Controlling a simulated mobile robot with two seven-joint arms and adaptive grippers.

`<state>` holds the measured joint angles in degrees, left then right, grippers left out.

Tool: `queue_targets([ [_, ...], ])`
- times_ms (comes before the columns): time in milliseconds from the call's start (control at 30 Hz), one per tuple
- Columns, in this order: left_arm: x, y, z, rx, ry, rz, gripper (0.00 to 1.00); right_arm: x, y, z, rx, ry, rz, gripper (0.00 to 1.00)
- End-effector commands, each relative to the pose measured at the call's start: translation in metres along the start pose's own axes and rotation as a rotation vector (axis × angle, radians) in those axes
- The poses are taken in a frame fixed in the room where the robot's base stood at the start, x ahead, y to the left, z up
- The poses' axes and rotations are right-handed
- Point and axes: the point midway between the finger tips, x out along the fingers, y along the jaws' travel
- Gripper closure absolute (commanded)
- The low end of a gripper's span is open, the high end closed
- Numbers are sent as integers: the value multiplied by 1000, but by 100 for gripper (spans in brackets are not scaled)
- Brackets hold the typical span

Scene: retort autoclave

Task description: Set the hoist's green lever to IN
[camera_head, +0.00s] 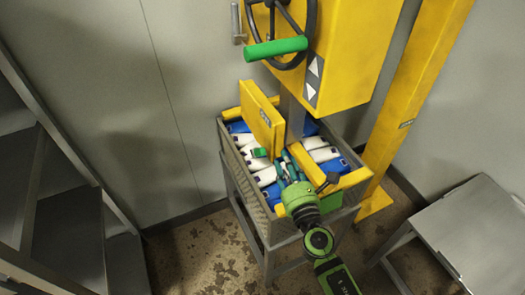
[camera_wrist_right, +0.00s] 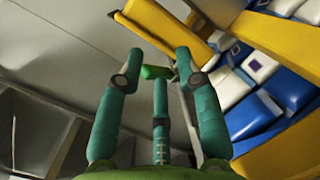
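The yellow hoist (camera_head: 345,50) stands over a crate, with a yellow plate (camera_head: 262,117) hanging from it. A small green lever end (camera_head: 259,152) shows just below this plate, left of my right gripper (camera_head: 281,165). In the right wrist view, the green lever end (camera_wrist_right: 155,72) appears between the spread teal fingers of my right gripper (camera_wrist_right: 160,68). The fingers are open; I cannot tell whether any touches it. The lever's base and any IN marking are hidden or too small to read. My left gripper is not in view.
A hand wheel (camera_head: 282,18) with a larger green grip (camera_head: 275,48) is on the hoist's front. The metal crate (camera_head: 232,165) holds white and blue packs (camera_head: 316,143). A grey table (camera_head: 470,235) stands right, a rack (camera_head: 50,150) left.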

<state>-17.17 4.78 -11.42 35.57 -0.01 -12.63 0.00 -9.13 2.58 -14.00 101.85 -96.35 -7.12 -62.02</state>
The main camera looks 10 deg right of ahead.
Motion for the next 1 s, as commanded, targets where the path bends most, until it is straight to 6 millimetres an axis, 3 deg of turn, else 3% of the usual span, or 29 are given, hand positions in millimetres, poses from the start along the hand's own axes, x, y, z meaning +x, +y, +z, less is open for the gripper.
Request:
queue_targets([
  [100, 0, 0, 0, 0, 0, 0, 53, 8, 24, -22, -245, 59, 117, 65],
  [233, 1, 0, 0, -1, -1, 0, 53, 12, 34, -34, -361, 88, 172, 65],
  [700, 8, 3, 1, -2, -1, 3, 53, 71, 44, -43, -375, 90, 178, 65],
  [1000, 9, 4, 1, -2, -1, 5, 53, 80, 45, -44, -373, 91, 177, 65],
])
